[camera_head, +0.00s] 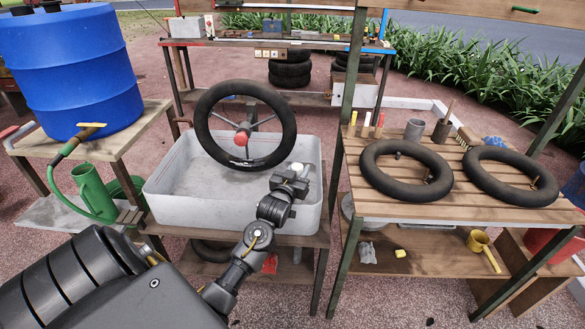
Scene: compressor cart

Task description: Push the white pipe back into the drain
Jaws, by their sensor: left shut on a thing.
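The white pipe (298,167) shows as a small pale end at the right inner side of the grey tub (175,200). My left gripper (293,181) reaches over the tub's front right and is shut on the white pipe. The gripper and wrist cover most of the pipe. The drain is hidden, so I cannot tell how the pipe sits relative to it. My right gripper is out of view.
A black wheel (205,122) on a red hub stands over the tub, close to my left gripper. Two inner tubes (380,180) lie on the slatted table to the right. A blue barrel (70,70) and a green watering can (92,190) are at left.

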